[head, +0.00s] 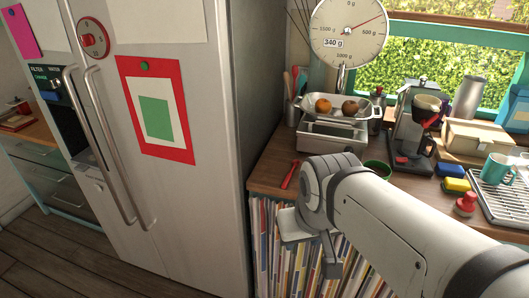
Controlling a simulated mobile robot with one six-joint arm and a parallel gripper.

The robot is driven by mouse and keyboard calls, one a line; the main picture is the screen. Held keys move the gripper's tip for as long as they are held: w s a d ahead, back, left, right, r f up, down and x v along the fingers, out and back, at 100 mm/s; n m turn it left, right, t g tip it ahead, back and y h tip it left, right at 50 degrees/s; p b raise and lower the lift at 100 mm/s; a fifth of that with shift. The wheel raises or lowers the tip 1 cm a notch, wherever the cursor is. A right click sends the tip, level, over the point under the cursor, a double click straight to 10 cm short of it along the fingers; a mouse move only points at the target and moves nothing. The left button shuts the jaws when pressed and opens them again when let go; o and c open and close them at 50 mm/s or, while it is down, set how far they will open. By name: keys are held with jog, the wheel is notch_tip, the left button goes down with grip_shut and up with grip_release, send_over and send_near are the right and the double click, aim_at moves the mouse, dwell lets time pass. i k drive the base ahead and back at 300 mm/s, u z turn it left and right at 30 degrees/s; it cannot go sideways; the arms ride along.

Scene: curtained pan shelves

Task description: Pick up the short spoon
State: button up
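A short red spoon (290,174) lies on the wooden counter, near its left end by the fridge. Its handle points toward the front edge. My gripper (316,246) is in front of the counter's front edge, lower in the picture and right of the spoon, apart from it. It points down before the curtained shelf. My arm hides part of the gripper, and I cannot tell whether the fingers are apart. No held object shows.
The fridge (215,130) stands close left of the counter. A kitchen scale (327,142) with fruit in its pan stands behind the spoon. A green bowl (378,167) is partly hidden by my arm. A striped curtain (275,240) hangs below the counter (268,176).

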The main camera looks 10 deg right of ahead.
aim_at(295, 163)
jog(key=u, duration=0.05)
jog(key=i, duration=0.85)
jog(key=z, duration=0.4)
